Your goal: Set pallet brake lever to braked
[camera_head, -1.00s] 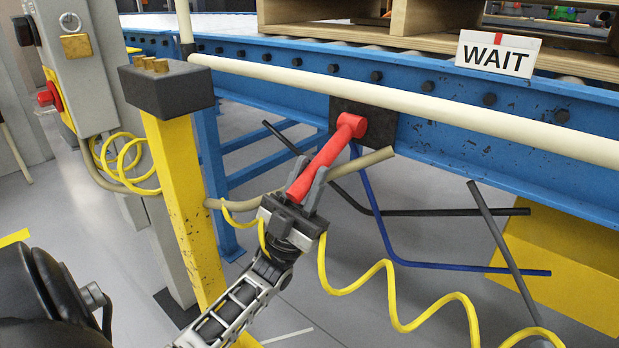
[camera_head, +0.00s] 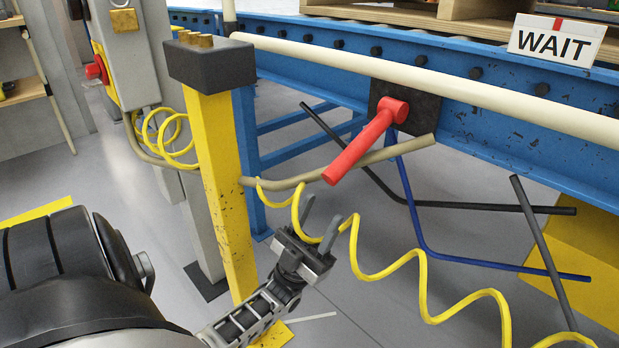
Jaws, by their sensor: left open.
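The red brake lever (camera_head: 362,147) is pivoted on a dark plate (camera_head: 403,103) on the side of the blue conveyor frame. It slants down and to the left from its pivot, and its handle end is free. My left gripper (camera_head: 321,220) is open and empty, below and a little left of the lever's lower end, apart from it. The yellow coiled hose (camera_head: 378,273) passes by its fingers; whether they touch cannot be told. My right gripper is not in view.
A yellow post (camera_head: 222,190) with a dark top stands left of the lever. A beige rail (camera_head: 440,88) runs above the lever. Bent dark and blue rods (camera_head: 409,205) hang behind. A WAIT sign (camera_head: 555,45) stands on the conveyor. Grey floor is open below.

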